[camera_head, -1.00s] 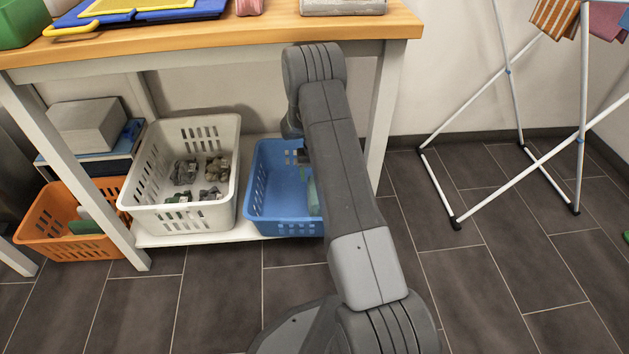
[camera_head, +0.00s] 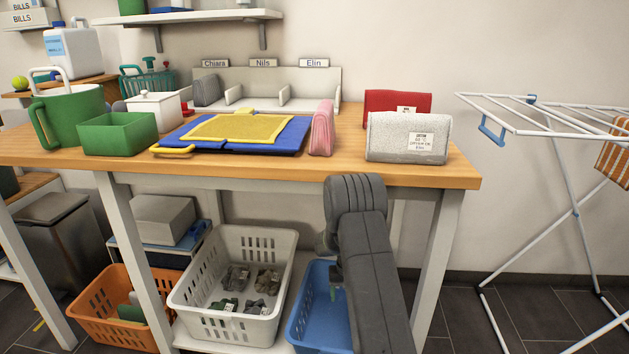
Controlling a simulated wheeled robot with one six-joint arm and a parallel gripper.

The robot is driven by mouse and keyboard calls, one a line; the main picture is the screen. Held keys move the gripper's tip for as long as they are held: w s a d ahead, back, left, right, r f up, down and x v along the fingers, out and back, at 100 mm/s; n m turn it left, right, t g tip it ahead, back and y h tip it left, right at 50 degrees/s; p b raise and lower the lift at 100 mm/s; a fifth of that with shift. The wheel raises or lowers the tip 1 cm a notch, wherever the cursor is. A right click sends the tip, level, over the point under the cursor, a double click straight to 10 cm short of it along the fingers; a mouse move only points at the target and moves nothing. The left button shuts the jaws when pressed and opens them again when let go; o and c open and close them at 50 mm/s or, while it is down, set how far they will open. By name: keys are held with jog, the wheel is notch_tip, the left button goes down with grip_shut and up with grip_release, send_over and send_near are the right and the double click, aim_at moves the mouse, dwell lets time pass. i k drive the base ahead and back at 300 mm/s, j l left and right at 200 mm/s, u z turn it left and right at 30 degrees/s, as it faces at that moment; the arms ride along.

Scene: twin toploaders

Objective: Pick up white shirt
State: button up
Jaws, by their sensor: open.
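A whitish, speckled folded cloth (camera_head: 388,136) lies on the right end of the wooden table, with a printed label on its front. It is the only white folded garment I can make out, and I take it as the white shirt. A red folded cloth (camera_head: 385,101) with a label sits just behind it. My arm rises from below in front of the table, its upper joint just under the table's front edge, left of and below the white cloth.
The wooden table (camera_head: 260,174) also holds a pink folded cloth (camera_head: 322,128), a blue and yellow folding board (camera_head: 281,136), a green box (camera_head: 118,133) and a divided white rack (camera_head: 262,92). White (camera_head: 200,299), blue (camera_head: 311,310) and orange (camera_head: 92,304) baskets stand below. A drying rack (camera_head: 540,118) stands right.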

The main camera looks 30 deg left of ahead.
aim_at(324, 127)
jog(key=u, duration=1.3)
